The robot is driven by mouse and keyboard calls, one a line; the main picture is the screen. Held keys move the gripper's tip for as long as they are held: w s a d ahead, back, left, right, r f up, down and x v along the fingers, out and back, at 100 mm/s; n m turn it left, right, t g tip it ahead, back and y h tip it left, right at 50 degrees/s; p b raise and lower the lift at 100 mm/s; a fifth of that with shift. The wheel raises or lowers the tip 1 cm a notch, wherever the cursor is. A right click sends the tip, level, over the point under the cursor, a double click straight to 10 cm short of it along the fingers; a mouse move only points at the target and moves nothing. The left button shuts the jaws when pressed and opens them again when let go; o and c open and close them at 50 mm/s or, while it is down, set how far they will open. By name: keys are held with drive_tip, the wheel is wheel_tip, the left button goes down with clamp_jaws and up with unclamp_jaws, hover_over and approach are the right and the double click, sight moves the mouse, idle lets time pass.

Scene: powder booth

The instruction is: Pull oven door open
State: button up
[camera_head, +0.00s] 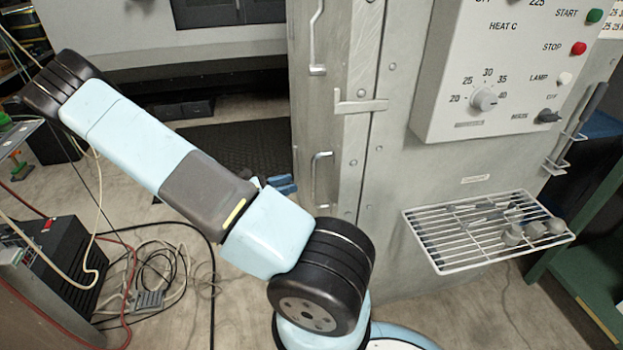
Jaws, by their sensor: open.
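The oven is the tall grey metal cabinet (390,200) right of centre. Its left side, with the narrow upright door panel (335,150), is seen at a steep angle. A lower bar handle (321,180) and a longer upper handle (316,40) stand on that panel. A metal latch bracket (360,104) sits at the panel's right edge, and no open gap shows there. My gripper (282,185) shows only as small blue fingers behind my arm, just left of the lower handle. It is open, with a visible space between it and the handle. My arm hides the rest of it.
A control box (490,70) with a dial and coloured buttons is on the cabinet's right face. Below it, a white wire rack (490,232) juts out with small metal parts. Cables (160,275) and a black box (62,265) lie at left. A dark mat (235,150) lies behind.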

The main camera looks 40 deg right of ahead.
sight(312, 177)
drive_tip(key=x, duration=0.9)
drive_tip(key=shift+c, duration=0.2)
clamp_jaws()
